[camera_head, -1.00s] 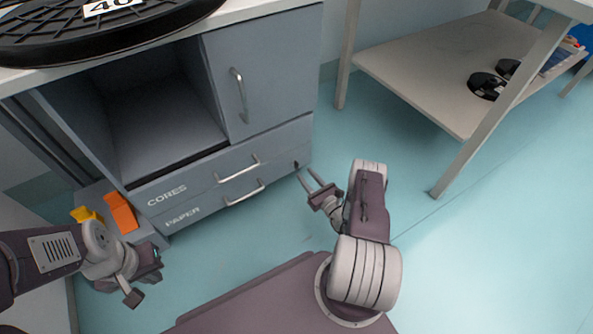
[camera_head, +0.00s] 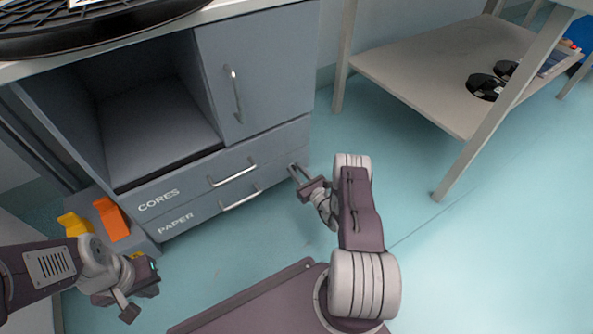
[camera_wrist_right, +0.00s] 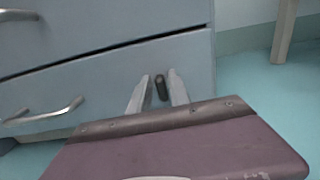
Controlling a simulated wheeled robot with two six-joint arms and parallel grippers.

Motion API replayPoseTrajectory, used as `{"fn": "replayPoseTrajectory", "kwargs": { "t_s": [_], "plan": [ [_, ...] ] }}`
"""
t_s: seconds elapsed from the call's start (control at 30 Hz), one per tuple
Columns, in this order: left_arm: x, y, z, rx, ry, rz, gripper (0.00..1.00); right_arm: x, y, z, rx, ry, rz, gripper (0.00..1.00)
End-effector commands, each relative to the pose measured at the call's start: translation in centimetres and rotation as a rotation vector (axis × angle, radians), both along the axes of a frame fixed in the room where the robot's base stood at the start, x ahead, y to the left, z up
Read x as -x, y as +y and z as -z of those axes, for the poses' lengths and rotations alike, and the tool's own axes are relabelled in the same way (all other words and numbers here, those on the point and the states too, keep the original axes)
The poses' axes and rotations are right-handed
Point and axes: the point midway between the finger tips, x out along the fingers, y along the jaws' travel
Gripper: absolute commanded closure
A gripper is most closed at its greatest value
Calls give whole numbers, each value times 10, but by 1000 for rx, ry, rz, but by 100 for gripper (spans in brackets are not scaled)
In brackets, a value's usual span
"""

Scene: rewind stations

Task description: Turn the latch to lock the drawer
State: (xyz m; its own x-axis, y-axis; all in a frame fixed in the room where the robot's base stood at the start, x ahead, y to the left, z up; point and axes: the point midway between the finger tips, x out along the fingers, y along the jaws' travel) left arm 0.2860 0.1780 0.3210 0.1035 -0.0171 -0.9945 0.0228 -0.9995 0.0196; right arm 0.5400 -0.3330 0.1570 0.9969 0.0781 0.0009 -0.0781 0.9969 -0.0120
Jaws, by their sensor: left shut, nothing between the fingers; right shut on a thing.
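The latch (camera_wrist_right: 161,87) is a small dark upright knob at the right end of the lower drawer front, labelled PAPER (camera_head: 176,223). My right gripper (camera_head: 299,171) reaches it from the front. In the right wrist view its fingers (camera_wrist_right: 160,92) stand on either side of the latch, shut on it. The latch looks about upright there; in the head view the fingers hide it. Both drawers, CORES (camera_head: 158,200) above and PAPER below, look closed. My left gripper (camera_head: 141,292) is shut and empty at the lower left, away from the drawers.
Above the drawers are an open compartment (camera_head: 155,130) and a door with a vertical handle (camera_head: 235,94). Orange (camera_head: 111,219) and yellow (camera_head: 75,224) pieces stand left of the drawers. A shelf table (camera_head: 425,75) is at the right. The floor between is clear.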

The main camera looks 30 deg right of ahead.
Motion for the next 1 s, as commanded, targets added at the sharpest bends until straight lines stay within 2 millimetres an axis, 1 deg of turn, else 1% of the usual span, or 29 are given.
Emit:
{"fn": "replayPoseTrajectory", "kwargs": {
  "t_s": [0.27, 0.6, 1.0],
  "plan": [
    [0, 0, -11, 0, 0, 0, 100, 0, 2, -1, 117, -7, -1, 100],
    [0, 0, -31, 0, 0, 0, 100, 0, 5, -1, 423, -30, -1, 100],
    [0, 0, -51, 0, 0, 0, 100, 1, 9, 2, 803, -61, 0, 100]
  ]
}}
